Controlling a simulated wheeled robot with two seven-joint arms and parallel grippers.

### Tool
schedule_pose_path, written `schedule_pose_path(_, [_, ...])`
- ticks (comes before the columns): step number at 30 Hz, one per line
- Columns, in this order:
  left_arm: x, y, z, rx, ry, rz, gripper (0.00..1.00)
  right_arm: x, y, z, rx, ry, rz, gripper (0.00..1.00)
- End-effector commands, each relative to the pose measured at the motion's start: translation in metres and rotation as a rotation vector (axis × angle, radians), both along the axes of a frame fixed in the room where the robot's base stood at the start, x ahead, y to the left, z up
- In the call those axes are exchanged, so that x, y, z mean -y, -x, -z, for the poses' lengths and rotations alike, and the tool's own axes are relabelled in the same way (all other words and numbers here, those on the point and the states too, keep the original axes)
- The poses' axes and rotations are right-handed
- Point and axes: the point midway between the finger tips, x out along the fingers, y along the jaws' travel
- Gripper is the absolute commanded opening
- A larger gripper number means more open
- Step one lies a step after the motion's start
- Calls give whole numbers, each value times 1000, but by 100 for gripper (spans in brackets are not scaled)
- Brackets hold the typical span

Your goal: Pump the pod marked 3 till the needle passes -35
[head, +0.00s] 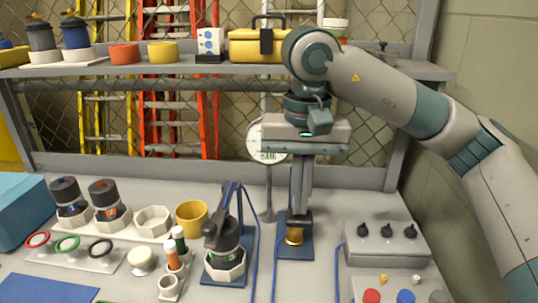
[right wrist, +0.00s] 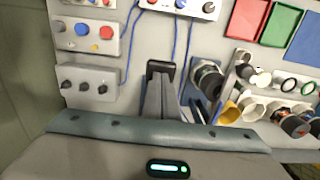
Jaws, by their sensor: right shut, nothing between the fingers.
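My right gripper (head: 298,210) points straight down, shut and empty, over a small pump with a brass body (head: 294,236) on a blue base plate (head: 295,250). Its fingertips are at the pump's black top and seem to touch it; in the right wrist view the fingers (right wrist: 160,95) hide most of the pump. A dark pod (head: 222,240) with a green mark stands in a white hex holder left of the pump, a blue hose at its top. I cannot read its number. The round white gauge (head: 266,140) stands behind, partly covered by my gripper; its needle is unreadable.
A grey knob box (head: 383,243) is right of the pump, with a button panel in front. Blue hoses cross the table. A shelf (head: 200,67) runs behind.

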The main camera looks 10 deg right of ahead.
Motion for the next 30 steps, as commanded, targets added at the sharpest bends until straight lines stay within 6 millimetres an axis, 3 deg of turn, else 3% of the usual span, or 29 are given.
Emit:
schedule_pose_path(1, [0,0,9,0,0,0,31,0,0,11,-2,1,0,0])
schedule_pose_path(30, [0,0,83,0,0,0,31,1,0,100,-3,4,2,0])
